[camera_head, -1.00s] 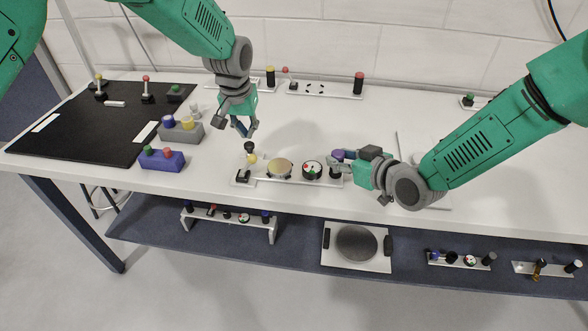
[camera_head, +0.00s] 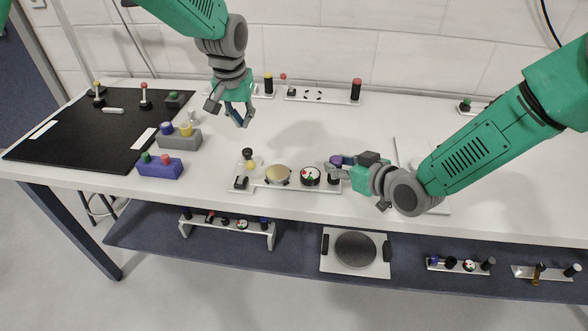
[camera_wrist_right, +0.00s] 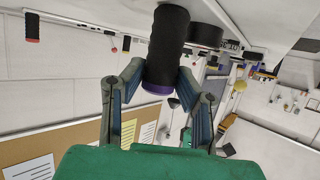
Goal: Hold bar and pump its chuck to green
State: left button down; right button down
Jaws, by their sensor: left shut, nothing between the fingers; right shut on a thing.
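The bar fixture (camera_head: 285,186) is a white plate near the table's front edge. It carries a gold round chuck (camera_head: 278,174), a gauge (camera_head: 310,176) with red and green marks, and a black-knobbed part with a yellow ball (camera_head: 251,165) at its left end. The gauge needle is too small to read. My right gripper (camera_head: 335,168) is shut on the black handle with a purple end at the bar's right end; the handle (camera_wrist_right: 168,45) shows between the fingers in the right wrist view. My left gripper (camera_head: 240,121) is shut and empty, above and behind the black knob (camera_head: 247,153), apart from it.
A grey block (camera_head: 179,139) and a blue block (camera_head: 160,169) with coloured knobs stand left, beside a black mat (camera_head: 85,130). Other fixtures (camera_head: 322,97) line the back. A shelf (camera_head: 310,246) below holds more plates. Table behind the bar is clear.

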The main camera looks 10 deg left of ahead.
jog(key=c, duration=1.1)
grip_release()
jog(key=shift+c, duration=0.2)
